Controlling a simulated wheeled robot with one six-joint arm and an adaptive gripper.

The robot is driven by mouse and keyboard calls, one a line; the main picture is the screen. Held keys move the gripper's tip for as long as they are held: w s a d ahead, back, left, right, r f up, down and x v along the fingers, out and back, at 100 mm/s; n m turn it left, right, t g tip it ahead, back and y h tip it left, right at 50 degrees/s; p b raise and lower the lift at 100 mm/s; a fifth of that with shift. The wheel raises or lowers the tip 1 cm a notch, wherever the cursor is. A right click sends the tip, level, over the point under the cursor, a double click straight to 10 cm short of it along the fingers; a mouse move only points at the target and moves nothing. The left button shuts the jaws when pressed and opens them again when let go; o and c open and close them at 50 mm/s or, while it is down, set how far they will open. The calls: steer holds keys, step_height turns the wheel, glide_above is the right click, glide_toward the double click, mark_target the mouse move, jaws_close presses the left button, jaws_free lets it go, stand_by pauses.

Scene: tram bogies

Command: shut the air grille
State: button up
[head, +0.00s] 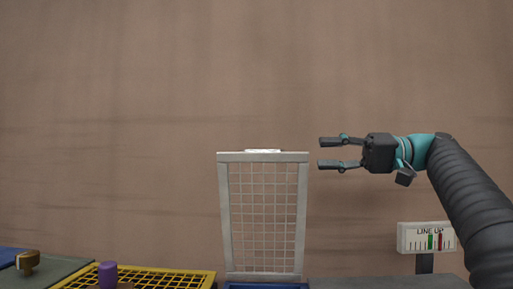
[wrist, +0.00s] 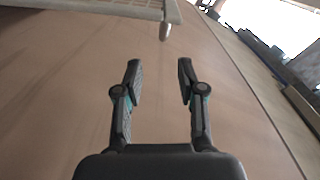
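The air grille (head: 223,215), a pale grey frame with wire mesh, stands raised and near upright above a blue edge in the head view. A small white piece (head: 263,151) sits on its top edge. My gripper (head: 322,153) is open and empty, just right of the grille's upper right corner and apart from it in the picture. In the wrist view my gripper (wrist: 158,72) has its fingers spread with nothing between them. A pale part, seemingly the grille's edge (wrist: 120,10), shows at the top left there.
A yellow grating (head: 150,281), a purple knob (head: 107,274) and a brass-coloured fitting (head: 28,262) are at lower left. The brown wall (head: 130,110) behind is bare, with free room above the grille.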

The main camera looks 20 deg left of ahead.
steer(key=shift+n, duration=0.3)
steer(key=x, duration=1.4)
steer(key=shift+s+a+r, duration=0.1)
steer(key=shift+s+a, duration=0.05)
steer(key=shift+s, duration=0.1)
jaws_close()
